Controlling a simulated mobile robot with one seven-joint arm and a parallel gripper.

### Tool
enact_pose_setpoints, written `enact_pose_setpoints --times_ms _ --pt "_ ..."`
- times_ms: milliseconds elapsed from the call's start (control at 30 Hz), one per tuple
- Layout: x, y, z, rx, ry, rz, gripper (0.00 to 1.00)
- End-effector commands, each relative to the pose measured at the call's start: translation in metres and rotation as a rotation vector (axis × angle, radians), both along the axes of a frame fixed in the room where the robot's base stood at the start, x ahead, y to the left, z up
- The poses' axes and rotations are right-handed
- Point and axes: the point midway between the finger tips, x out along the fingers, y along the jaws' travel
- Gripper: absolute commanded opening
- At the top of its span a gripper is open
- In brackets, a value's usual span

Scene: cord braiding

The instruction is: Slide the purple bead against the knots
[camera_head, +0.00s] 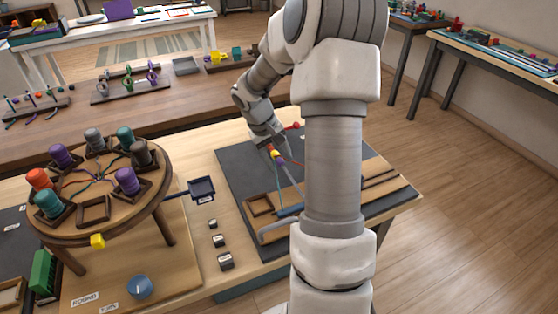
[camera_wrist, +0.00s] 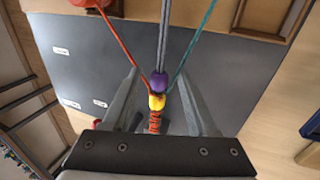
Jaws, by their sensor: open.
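The purple bead (camera_wrist: 158,83) is threaded on grey cords in the wrist view, just above a yellow bead (camera_wrist: 156,102); the two appear to touch. Orange-and-dark knots (camera_wrist: 154,122) sit directly below the yellow bead. My gripper (camera_wrist: 160,76) is open, with one grey finger on each side of the purple bead and a visible gap to it. An orange cord (camera_wrist: 122,48) and a teal cord (camera_wrist: 193,45) spread up from the beads. In the head view the yellow bead (camera_head: 275,154) shows small beneath my wrist.
A dark mat (camera_head: 237,170) lies under my gripper, with a wooden board (camera_head: 375,187) and a small wooden frame (camera_head: 260,205). A round stand (camera_head: 100,222) with several coloured spools is at left. A small dark tray (camera_head: 202,188) lies between. A red ball (camera_head: 295,126) is behind the gripper.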

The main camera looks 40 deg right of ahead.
Motion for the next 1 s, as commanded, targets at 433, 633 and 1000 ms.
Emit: enact_pose_setpoints --times_ms 433,633,1000 --pt "-0.0004 -0.0012 -0.0033 0.000 0.000 0.000 0.39" --pt "-0.0004 -0.0012 -0.0032 0.000 0.000 0.000 0.03" --pt "-0.0003 -0.0010 -0.0031 0.000 0.000 0.000 0.00"
